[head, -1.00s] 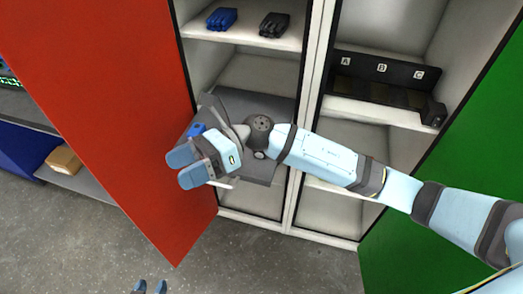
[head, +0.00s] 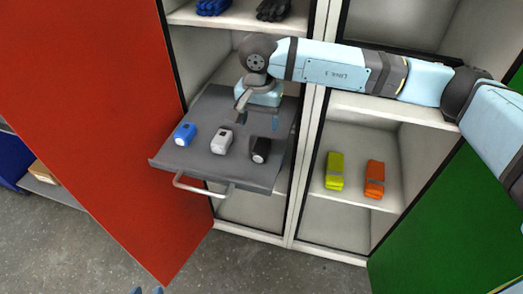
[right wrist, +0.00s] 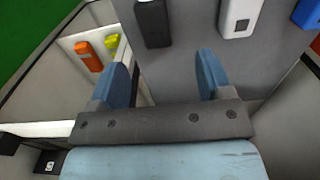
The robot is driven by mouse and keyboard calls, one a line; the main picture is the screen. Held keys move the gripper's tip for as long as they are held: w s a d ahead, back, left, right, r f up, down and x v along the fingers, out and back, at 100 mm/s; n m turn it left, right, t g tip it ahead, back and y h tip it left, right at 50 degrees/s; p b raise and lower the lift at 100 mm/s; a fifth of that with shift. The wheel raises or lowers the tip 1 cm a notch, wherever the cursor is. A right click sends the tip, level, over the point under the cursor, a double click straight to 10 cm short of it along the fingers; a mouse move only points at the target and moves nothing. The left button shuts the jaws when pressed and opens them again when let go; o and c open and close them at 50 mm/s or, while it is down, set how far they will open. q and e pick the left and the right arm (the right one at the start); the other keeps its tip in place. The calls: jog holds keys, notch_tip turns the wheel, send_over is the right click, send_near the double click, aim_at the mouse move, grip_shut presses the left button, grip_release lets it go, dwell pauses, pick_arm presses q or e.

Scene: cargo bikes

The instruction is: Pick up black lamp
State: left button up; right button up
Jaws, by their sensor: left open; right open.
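The black lamp (head: 261,150) lies on the right part of a pulled-out grey drawer tray (head: 203,173), beside a white lamp (head: 221,140) and a blue lamp (head: 185,134). My right gripper (head: 258,112) is open and empty, pointing down above the tray just behind the black lamp. In the right wrist view the black lamp (right wrist: 153,22) is at the top, beyond the open fingers (right wrist: 166,80) and apart from them. The white lamp (right wrist: 240,18) is right of it. Only the fingertips of my left gripper (head: 147,290) show at the bottom edge of the head view, away from the lamps.
A red door (head: 90,120) stands open left of the tray, a green door (head: 440,220) on the right. Yellow (head: 335,171) and orange (head: 374,179) items lie on the right-hand shelf. Blue (head: 213,7) and black gloves (head: 272,10) lie on the shelf above. A handle (head: 200,188) fronts the tray.

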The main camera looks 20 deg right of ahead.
aim_at(262, 145)
notch_tip(262, 145, down, 3)
jog(key=shift+f, duration=0.2)
jog(key=shift+s+d+f+b, duration=0.1)
jog(key=shift+s+f+b, duration=0.1)
jog(key=shift+f, duration=1.15)
jog(key=shift+s+d+f+b, duration=0.1)
jog(key=shift+s+f+b, duration=0.1)
jog(key=shift+f, duration=1.15)
jog(key=c, duration=1)
